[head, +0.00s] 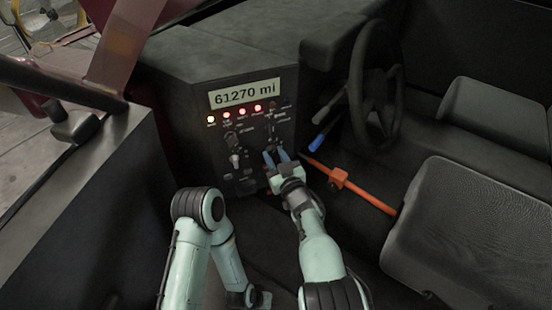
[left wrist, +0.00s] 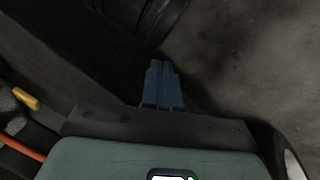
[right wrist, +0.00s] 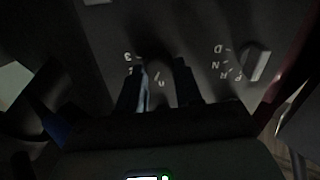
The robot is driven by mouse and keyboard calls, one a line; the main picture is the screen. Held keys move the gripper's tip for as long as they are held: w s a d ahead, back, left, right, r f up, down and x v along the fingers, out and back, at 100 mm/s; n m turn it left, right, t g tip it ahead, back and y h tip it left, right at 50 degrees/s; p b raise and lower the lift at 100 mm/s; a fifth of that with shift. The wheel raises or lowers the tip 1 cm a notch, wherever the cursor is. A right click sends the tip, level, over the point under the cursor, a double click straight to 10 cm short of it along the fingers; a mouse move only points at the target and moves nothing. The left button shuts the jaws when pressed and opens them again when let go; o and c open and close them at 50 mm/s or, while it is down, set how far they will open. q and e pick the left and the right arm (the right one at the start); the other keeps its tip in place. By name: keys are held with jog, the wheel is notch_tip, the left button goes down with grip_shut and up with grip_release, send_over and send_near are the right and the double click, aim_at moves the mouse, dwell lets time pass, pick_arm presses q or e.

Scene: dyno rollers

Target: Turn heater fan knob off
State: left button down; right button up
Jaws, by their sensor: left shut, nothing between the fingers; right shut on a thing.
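The dashboard panel (head: 222,180) in the head view carries knobs and small switches. My right gripper (head: 276,157) reaches its blue fingers to the panel's lower right. In the right wrist view the fingers (right wrist: 162,85) stand on either side of a dark knob (right wrist: 163,68) among number marks, and are shut on it. The knob is mostly in shadow, so I cannot tell its exact setting. My left gripper is low by the floor in the head view; the left wrist view shows its blue fingers (left wrist: 162,85) together and empty.
A selector knob marked P, R, N, D (right wrist: 256,63) sits beside the held knob. Above are lit lamps (head: 242,111) and a mileage display (head: 245,95). A steering wheel (head: 377,75), blue-tipped lever (head: 319,142), orange lever (head: 365,195) and seat (head: 455,225) are at right.

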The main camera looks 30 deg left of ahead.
jog(key=shift+n+b, duration=0.6)
jog(key=shift+n, duration=0.8)
pick_arm(q)
jog(key=shift+g, duration=0.3)
jog(key=shift+s+a+f+b, duration=0.15)
jog(key=shift+a+f+b, duration=0.1)
jog(key=shift+f, duration=0.45)
jog(key=shift+s+a+f+b, duration=0.2)
jog(key=shift+a+f, duration=0.1)
jog(key=shift+f, duration=0.4)
jog(key=shift+s+a+f+b, duration=0.15)
jog(key=shift+a+f+b, duration=0.1)
jog(key=shift+f, duration=0.45)
pick_arm(e)
jog(key=shift+s+n, duration=0.1)
jog(key=shift+n, duration=1.3)
jog(key=o, duration=1)
jog(key=shift+o, duration=0.2)
